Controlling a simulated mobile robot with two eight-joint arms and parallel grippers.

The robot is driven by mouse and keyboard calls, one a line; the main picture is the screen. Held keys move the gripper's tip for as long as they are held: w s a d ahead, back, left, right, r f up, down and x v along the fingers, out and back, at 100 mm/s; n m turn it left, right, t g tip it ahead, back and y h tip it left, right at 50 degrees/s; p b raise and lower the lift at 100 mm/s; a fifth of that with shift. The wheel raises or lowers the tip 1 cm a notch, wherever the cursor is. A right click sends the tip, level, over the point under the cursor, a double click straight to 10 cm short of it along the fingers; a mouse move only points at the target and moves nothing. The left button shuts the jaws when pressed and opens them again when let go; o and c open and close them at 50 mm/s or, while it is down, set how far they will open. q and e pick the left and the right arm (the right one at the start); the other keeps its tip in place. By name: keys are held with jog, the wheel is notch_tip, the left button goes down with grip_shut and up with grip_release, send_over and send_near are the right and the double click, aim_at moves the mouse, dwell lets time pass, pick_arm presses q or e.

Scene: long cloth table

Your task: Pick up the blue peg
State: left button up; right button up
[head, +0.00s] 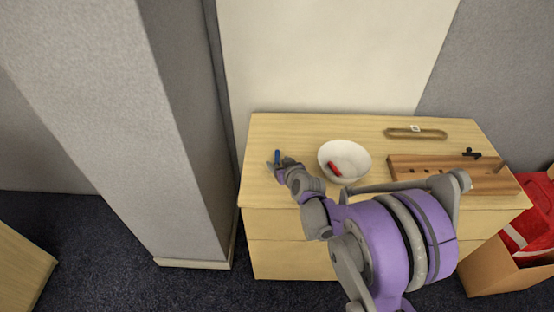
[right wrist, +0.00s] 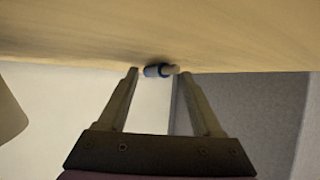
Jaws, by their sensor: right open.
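The blue peg (head: 278,156) is at the left part of the wooden table top, beside the tips of my right gripper (head: 277,164). In the right wrist view the blue peg (right wrist: 154,71) shows between and slightly beyond the fingertips of the right gripper (right wrist: 158,74), with a paler piece at its right end. The two fingers are spread apart with a gap on the peg's left side; I cannot tell whether the right fingertip touches it. My left gripper is not in view.
A white bowl (head: 357,155) with a red peg (head: 334,169) stands right of the gripper. A wooden board (head: 410,171) with black pieces (head: 472,153) lies further right, and a tan oval loop (head: 430,135) behind it. A wall (head: 320,60) rises behind the table.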

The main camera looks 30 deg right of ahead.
jog(key=shift+w+f, duration=0.1)
jog(key=shift+w, duration=0.15)
grip_shut()
dwell(0.4)
